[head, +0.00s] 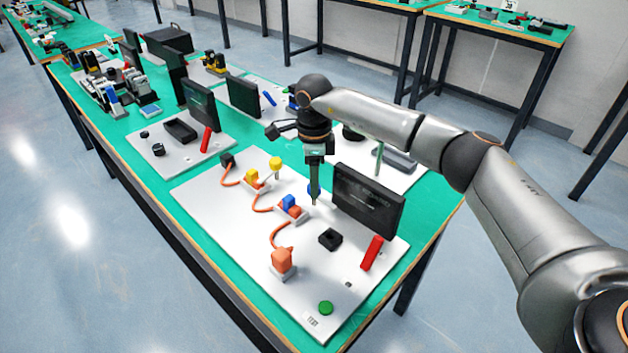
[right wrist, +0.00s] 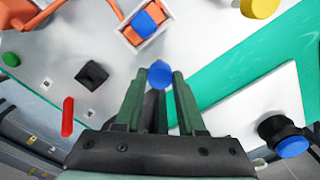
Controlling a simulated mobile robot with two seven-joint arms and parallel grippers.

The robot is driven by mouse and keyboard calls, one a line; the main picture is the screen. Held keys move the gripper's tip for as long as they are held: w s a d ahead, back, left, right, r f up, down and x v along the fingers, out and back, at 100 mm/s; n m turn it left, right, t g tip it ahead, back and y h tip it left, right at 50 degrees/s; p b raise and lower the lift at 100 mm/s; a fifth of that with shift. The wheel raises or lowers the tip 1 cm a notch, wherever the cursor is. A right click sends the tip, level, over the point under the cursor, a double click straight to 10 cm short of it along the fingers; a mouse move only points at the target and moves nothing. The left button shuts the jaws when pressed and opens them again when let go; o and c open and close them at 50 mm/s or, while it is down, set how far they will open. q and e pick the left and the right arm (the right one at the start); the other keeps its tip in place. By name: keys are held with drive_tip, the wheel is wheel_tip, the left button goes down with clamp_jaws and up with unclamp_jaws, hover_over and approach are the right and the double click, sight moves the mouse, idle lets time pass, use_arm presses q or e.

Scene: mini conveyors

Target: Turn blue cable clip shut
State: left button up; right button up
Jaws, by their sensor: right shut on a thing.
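A blue block (head: 289,201) sits beside an orange plug in a small white holder on the white board, with an orange cable running to it. The block also shows in the right wrist view (right wrist: 144,20). A round blue knob (right wrist: 159,74) is close to that holder, and in the head view it is mostly hidden behind my right gripper (head: 314,198). My right gripper points down and is shut on the round blue knob, between its green fingertips. I cannot tell whether the knob or the block is the clip. My left gripper is not in view.
On the same board are a yellow knob (head: 275,162), a yellow block (head: 251,176), a larger orange block (head: 282,259), a black square piece (head: 330,239), a red handle (head: 372,253) and a green button (head: 326,307). A dark upright panel (head: 368,200) stands close right of my right gripper.

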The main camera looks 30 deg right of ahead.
clamp_jaws()
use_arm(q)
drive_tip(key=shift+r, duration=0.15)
use_arm(e)
drive_tip(key=shift+r+m+p, duration=0.15)
drive_tip(key=shift+m+p, duration=0.4)
drive_tip(key=shift+m, duration=0.55)
drive_tip(key=m+p, duration=0.1)
drive_tip(key=m, duration=0.2)
drive_tip(key=shift+m, duration=0.3)
drive_tip(key=m+p, duration=0.1)
drive_tip(key=m, duration=0.1)
drive_tip(key=shift+m, duration=0.3)
drive_tip(key=m+p, duration=0.2)
drive_tip(key=m, duration=0.2)
drive_tip(key=shift+m, duration=0.3)
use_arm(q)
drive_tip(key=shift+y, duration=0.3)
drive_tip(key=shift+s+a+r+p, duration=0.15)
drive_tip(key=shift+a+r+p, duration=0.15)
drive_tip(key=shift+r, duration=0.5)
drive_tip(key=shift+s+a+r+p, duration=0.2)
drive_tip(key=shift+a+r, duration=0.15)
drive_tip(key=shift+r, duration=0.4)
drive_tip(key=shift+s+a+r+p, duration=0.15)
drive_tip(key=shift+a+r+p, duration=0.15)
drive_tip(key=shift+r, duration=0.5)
use_arm(e)
drive_tip(key=shift+m, duration=1.8)
